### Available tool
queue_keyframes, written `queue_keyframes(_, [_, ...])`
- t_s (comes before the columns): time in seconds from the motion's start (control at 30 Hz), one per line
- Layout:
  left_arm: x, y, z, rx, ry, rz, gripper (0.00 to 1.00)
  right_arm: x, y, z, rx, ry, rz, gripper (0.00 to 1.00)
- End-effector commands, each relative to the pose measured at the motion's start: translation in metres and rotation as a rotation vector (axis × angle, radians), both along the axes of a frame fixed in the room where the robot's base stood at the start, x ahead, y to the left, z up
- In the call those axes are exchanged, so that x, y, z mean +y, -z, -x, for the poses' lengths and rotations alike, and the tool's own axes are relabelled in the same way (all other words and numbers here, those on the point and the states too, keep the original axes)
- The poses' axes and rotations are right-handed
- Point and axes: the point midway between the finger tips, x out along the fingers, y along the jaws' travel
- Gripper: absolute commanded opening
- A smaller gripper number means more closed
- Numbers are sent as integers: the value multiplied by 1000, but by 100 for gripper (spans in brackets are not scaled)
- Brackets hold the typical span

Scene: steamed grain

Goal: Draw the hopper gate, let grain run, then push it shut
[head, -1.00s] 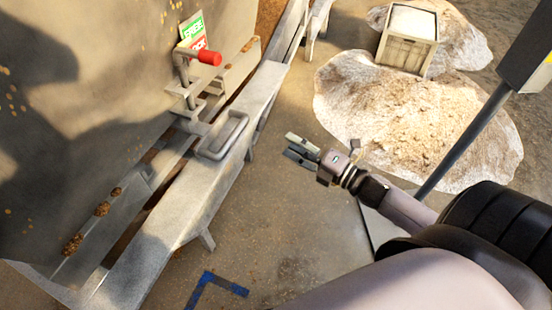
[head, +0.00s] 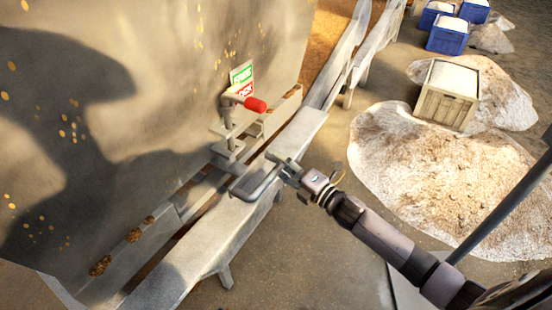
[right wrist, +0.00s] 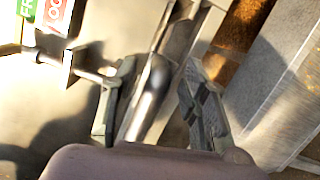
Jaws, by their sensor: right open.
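The hopper (head: 150,50) is the large tan wall at left in the head view. At its foot a grey U-shaped gate handle (head: 250,191) sticks out over the metal trough. My right gripper (head: 282,166) is at the handle's outer end. In the right wrist view the rounded grey handle bar (right wrist: 149,92) lies between the open fingers of my right gripper (right wrist: 160,98). I cannot tell whether the fingers touch it. Above the handle is a latch lever with a red grip (head: 256,105), beside a green and red sign (head: 242,77). My left gripper is not in view.
The metal trough (head: 215,235) runs along the hopper's foot, with small clumps of grain (head: 101,265) on the ledge. Pale grain heaps (head: 430,165) lie on the floor at right, with a cream crate (head: 447,95) and blue crates (head: 448,36) beyond.

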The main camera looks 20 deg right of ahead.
Motion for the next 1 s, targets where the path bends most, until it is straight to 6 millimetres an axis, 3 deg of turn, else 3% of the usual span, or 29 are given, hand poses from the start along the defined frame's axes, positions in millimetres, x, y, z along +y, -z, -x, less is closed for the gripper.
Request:
queue_keyframes(0.2, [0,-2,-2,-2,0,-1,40,10,-1,-20,0,0,-1,41])
queue_keyframes(0.57, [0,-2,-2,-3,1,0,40,11,0,-24,0,0,-1,41])
queue_keyframes(1.0, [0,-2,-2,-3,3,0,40,11,-1,-24,0,0,-1,12])
